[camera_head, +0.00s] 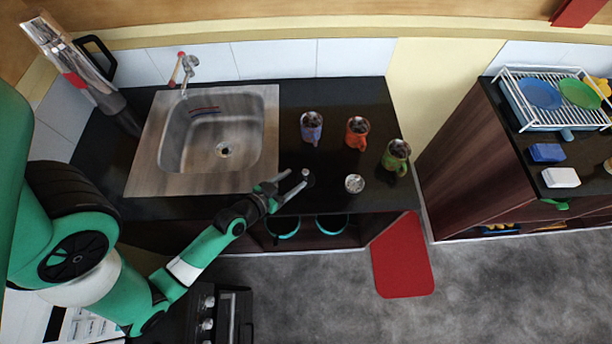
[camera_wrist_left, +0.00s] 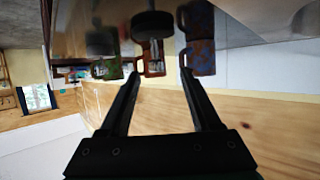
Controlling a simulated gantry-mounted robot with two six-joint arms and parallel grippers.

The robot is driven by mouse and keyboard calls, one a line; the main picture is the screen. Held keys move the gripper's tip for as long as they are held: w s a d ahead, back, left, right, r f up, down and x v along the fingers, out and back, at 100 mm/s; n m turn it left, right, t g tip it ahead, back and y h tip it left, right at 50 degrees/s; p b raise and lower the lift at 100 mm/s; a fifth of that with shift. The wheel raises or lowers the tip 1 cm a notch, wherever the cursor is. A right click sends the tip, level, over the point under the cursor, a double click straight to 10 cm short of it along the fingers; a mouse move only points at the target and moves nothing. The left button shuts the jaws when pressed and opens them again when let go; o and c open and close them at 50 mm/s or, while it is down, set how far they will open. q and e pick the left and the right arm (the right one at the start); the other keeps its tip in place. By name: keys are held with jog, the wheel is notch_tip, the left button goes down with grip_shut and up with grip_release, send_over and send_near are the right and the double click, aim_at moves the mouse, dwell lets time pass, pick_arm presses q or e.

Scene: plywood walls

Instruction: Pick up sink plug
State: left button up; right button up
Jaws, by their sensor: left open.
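In the left wrist view a dark round disc (camera_wrist_left: 152,25), likely the same plug, shows upside down beyond the fingertips. My left gripper (camera_head: 298,179) is open, just left of the plug at the counter's front edge. Its two black fingers (camera_wrist_left: 161,75) are apart with nothing held between them. My right gripper is not in view.
The sink (camera_head: 170,135) is at left; a dish rack (camera_head: 530,110) stands at far right.

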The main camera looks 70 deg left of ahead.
aim_at(308, 171)
pick_arm(q)
jog(key=x, duration=0.4)
jog(key=shift+r, duration=0.1)
jog(key=x, duration=0.5)
jog(key=shift+w+d+r, duration=0.1)
jog(key=shift+w+d, duration=0.1)
jog(key=shift+w, duration=0.1)
jog(key=shift+c, duration=0.3)
grip_shut()
